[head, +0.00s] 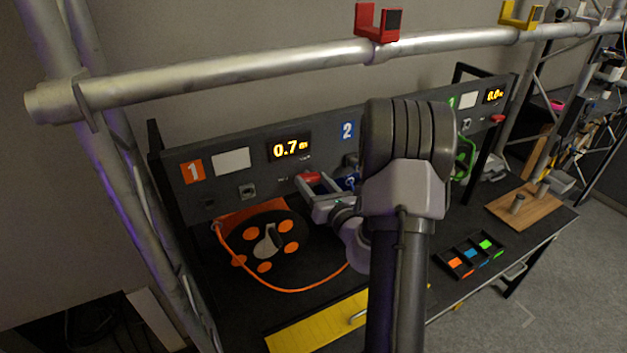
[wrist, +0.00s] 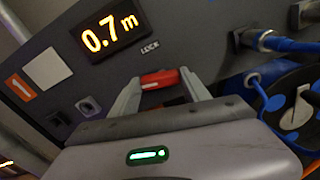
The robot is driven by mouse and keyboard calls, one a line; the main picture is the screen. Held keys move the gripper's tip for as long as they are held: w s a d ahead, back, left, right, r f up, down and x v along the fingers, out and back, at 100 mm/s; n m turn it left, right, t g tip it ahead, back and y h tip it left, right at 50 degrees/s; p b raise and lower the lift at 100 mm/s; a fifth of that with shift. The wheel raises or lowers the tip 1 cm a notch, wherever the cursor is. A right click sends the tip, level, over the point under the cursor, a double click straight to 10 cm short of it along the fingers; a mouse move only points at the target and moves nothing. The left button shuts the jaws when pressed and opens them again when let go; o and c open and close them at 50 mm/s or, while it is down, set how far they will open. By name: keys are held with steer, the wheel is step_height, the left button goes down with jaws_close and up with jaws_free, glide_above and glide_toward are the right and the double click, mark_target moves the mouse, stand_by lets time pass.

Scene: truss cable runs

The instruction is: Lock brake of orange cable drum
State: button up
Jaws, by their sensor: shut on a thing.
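The orange cable drum (head: 265,241) sits at the left of the bench, below the panel section marked 1, with its orange cable (head: 290,290) looping out to the right. The red brake lever (head: 308,177) is on the panel, under the display reading 0.7 m. In the wrist view the red lever (wrist: 159,79) lies between my gripper's two fingers, below the word LOCK. My gripper (head: 318,190) is shut on the lever. Part of the lever is hidden by the fingers, and my arm hides part of the panel's middle.
A blue drum (wrist: 295,112) stands to the right in the wrist view. A silver truss bar (head: 230,75) with a red hook (head: 377,22) and a yellow hook (head: 521,14) runs above the panel. A black tray (head: 470,257) of coloured pieces and a wooden board (head: 528,204) lie at right.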

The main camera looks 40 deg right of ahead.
steer(key=m+p, duration=0.2)
steer(key=m, duration=0.2)
steer(key=shift+r+m+p, duration=0.15)
steer(key=shift+m+p, duration=0.2)
steer(key=shift+m, duration=0.05)
steer(key=m+p, duration=0.2)
steer(key=m, duration=0.1)
steer(key=shift+d+m, duration=0.1)
steer(key=shift+m, duration=0.2)
steer(key=m+p, duration=0.3)
steer(key=m, duration=0.1)
steer(key=shift+d, duration=0.1)
steer(key=shift+m+p, duration=1)
steer(key=shift+m, duration=0.6)
steer(key=o, duration=1.4)
